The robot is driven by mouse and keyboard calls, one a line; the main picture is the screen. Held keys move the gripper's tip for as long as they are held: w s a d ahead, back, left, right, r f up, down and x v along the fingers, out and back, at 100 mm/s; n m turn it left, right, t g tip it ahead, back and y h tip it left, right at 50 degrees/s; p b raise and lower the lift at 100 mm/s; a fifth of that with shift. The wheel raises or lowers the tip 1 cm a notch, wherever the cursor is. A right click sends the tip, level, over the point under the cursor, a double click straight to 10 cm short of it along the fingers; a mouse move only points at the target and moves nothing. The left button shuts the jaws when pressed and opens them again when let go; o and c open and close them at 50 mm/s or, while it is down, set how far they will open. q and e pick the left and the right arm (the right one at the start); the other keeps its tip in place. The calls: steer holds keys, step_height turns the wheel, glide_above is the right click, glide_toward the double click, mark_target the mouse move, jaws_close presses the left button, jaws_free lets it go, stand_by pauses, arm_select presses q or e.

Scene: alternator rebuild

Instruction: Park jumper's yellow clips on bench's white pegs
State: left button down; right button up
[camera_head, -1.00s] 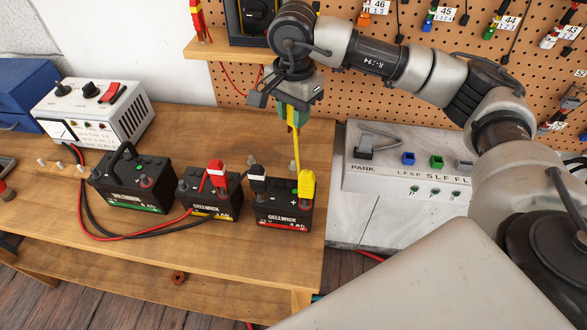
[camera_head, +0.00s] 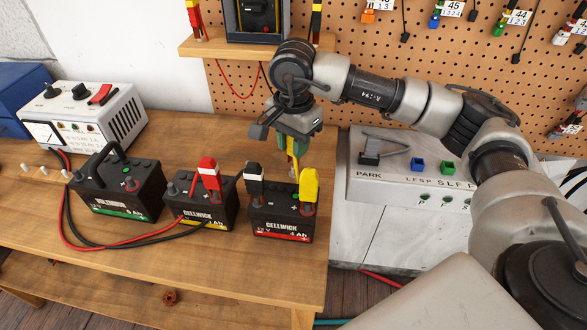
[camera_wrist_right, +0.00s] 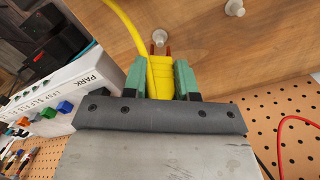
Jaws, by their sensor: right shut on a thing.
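My right gripper (camera_head: 293,146) is shut on a yellow clip, above the back right part of the bench (camera_head: 150,262). In the right wrist view the held yellow clip (camera_wrist_right: 160,76) sits between the green fingers, its coppery jaws facing a white peg (camera_wrist_right: 159,36), apart from it. A second white peg (camera_wrist_right: 234,8) stands further off. A yellow cable runs from the held clip. The other yellow clip (camera_head: 309,184) stands at the red terminal of the right battery (camera_head: 280,222). My left gripper is not in view.
A black clip (camera_head: 254,172) and a red clip (camera_head: 208,166) stand on the batteries. Several white pegs (camera_head: 45,170) line the bench's left side near a white charger (camera_head: 90,115). A grey PARK panel (camera_head: 368,190) stands right of the bench.

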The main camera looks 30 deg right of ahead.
steer(key=shift+f, duration=0.15)
steer(key=shift+f+b, duration=1.05)
steer(key=shift+f, duration=0.05)
steer(key=o, duration=0.8)
step_height(320, 180, up, 9)
steer(key=p, duration=0.5)
steer(key=shift+f, duration=0.15)
